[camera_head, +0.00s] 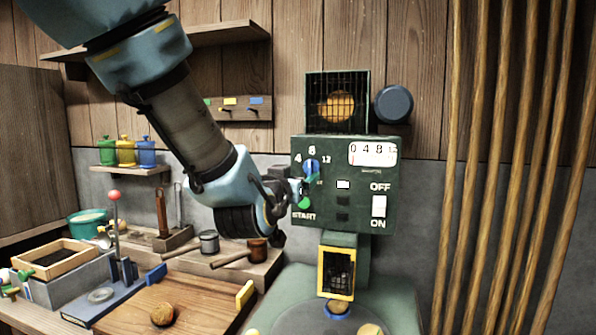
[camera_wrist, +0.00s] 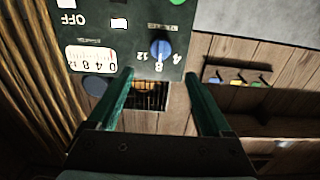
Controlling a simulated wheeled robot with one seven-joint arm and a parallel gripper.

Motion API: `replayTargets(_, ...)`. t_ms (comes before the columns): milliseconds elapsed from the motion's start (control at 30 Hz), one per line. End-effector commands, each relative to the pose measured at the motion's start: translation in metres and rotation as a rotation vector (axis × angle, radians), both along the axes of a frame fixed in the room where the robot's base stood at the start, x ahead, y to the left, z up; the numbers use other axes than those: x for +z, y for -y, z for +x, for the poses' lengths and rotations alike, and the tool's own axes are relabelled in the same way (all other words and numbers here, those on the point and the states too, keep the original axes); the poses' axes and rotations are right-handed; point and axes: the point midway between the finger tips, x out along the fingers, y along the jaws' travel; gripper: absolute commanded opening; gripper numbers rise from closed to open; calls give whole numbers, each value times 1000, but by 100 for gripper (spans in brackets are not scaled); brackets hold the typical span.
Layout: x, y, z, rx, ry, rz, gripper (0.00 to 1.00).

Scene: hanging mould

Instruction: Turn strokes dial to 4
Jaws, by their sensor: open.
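The blue strokes dial (camera_head: 311,168) is on the green control panel (camera_head: 343,224), with the marks 4, 8 and 12 around it. 4 is at its left, 8 above it and 12 at its right. In the wrist view the panel is upside down and the dial (camera_wrist: 161,46) is near the top centre. Its ridge looks roughly in line with the 8, but I cannot tell its exact setting. My gripper (camera_wrist: 158,76) is open and empty, its fingers spread to either side of the dial's line and apart from it. In the head view my gripper (camera_head: 296,191) is close to the panel's left side.
The panel also bears a green START button (camera_head: 304,203), a white OFF/ON switch (camera_head: 379,206) and a counter (camera_head: 373,153). A yellow-framed opening (camera_head: 336,272) is below. Wooden poles (camera_head: 510,180) stand at the right. A bench with tools (camera_head: 215,262) lies under my arm.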

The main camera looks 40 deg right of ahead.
Motion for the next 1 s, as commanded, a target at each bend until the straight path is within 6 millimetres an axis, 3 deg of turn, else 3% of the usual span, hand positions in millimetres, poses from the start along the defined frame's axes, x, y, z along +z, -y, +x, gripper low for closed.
replayTargets(600, 2, 79, 52, 2, -2, 3, 84)
replayTargets(1000, 0, 87, 58, 2, -1, 2, 84)
